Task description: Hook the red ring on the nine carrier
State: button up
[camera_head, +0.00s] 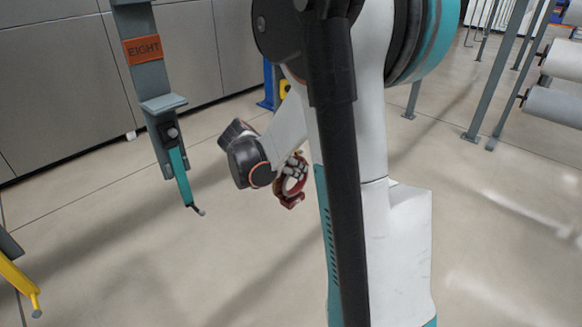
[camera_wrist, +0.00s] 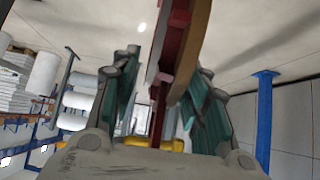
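The red ring (camera_head: 287,190) is at my gripper (camera_head: 294,168), held up above the floor in the head view. In the wrist view the red ring (camera_wrist: 175,50) stands edge-on between the two teal-padded fingers of my gripper (camera_wrist: 165,100); its near end reaches down between them. A grey carrier (camera_head: 150,75) with an orange plate reading EIGHT hangs at the upper left, with a teal hook (camera_head: 182,178) below it. A yellow hook (camera_head: 18,280) shows at the lower left edge; its carrier is mostly cut off. No plate reading NINE is visible.
My arm blocks the middle of the head view. Grey panels (camera_head: 60,90) line the back left. A rack with white rolls (camera_head: 555,105) stands at the right. A blue post (camera_head: 268,85) stands behind my arm. The floor between the hooks and my gripper is clear.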

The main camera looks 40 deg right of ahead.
dwell(0.3)
jog(key=v, duration=1.2)
